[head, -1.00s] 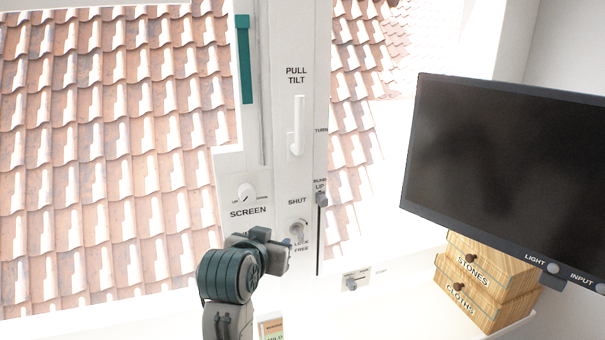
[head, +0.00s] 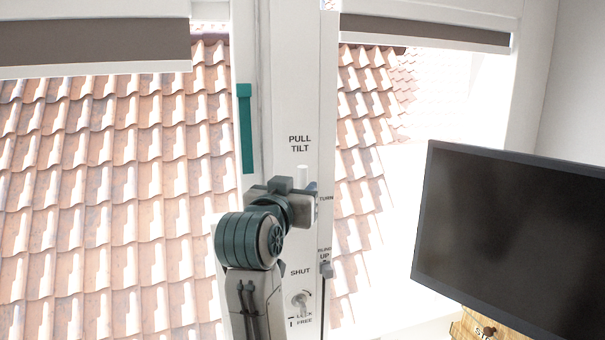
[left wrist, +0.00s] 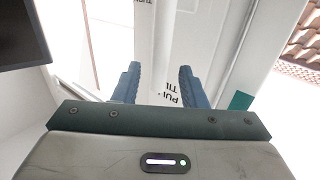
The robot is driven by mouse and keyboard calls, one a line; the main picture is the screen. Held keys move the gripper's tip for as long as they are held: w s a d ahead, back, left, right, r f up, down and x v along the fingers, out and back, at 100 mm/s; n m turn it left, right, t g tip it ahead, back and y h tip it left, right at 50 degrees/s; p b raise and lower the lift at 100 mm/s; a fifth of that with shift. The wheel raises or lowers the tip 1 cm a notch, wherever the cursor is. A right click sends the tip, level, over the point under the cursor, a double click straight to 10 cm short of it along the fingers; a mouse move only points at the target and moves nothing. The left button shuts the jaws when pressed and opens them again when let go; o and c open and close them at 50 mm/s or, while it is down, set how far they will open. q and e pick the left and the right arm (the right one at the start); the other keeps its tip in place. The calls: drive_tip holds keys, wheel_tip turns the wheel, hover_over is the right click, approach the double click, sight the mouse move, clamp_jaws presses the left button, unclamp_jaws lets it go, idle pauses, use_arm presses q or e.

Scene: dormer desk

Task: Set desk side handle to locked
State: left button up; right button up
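The white upright handle (head: 300,176) is on the white window post under the label PULL TILT. Its lower part is hidden behind my left gripper (head: 308,200) in the head view. In the left wrist view my left gripper (left wrist: 158,84) is open, with its two blue fingers apart on either side of a white bar (left wrist: 167,45) that looks like this handle. I cannot tell whether a finger touches it. Below, a small grey-white knob (head: 300,299) sits between the labels SHUT and LOCK / FREE. My right gripper is not in view.
A grey slider (head: 326,269) marked UP sits on the post's right edge. A teal strip (head: 245,130) runs along the post's left side. A dark monitor (head: 510,240) stands at the right, with part of a wooden drawer box (head: 470,325) below it. Dark blinds (head: 95,42) hang at the top.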

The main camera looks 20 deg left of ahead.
sight(301, 185)
use_arm(q)
drive_tip(key=shift+w+p, duration=0.6)
drive_tip(key=shift+w, duration=1.3)
clamp_jaws()
